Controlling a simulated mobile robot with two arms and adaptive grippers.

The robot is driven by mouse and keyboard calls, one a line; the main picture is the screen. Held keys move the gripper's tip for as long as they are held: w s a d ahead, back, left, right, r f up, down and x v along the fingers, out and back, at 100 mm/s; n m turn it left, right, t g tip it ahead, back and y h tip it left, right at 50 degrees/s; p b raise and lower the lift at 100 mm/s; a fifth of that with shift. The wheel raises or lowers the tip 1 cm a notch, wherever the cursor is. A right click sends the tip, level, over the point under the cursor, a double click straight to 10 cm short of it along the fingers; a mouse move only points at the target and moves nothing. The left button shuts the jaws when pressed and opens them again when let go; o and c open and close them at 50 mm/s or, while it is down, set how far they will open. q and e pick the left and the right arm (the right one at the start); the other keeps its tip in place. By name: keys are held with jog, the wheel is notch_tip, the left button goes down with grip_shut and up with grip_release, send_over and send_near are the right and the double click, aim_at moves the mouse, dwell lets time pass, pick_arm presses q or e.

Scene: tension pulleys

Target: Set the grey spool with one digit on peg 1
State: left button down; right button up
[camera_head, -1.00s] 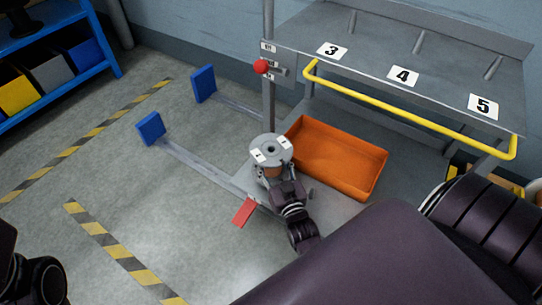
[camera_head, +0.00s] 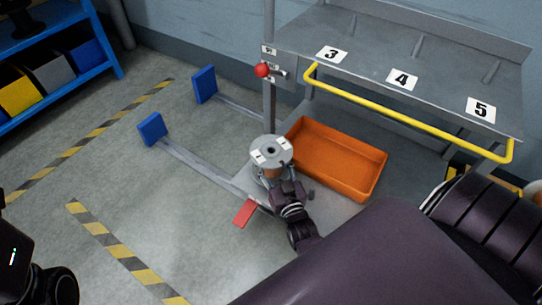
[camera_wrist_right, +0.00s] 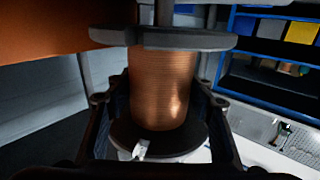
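A grey spool (camera_head: 271,151) with copper-coloured winding stands upright near the orange bin. Its top has a centre hole and two white labels, whose marks are too small to read. In the right wrist view, which looks upside down, the spool's winding (camera_wrist_right: 163,90) sits between the fingers of my right gripper (camera_wrist_right: 155,100). Gaps show beside the winding, so the gripper looks open around it. A grey post (camera_wrist_right: 165,12) shows just beneath the lower flange. In the head view my right gripper (camera_head: 273,179) is partly hidden by the spool. My left arm shows at the left edge, without its fingers.
A grey rack (camera_head: 440,60) carries pegs labelled 3, 4 and 5, with a yellow rail (camera_head: 400,110) in front. An orange bin (camera_head: 365,185) lies beside the spool.

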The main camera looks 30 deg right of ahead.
jog(key=o, duration=0.5)
jog(key=shift+r, duration=0.1)
notch_tip(320, 180, up, 10)
jog(key=shift+f, duration=0.1)
dwell(0.3)
dwell(0.4)
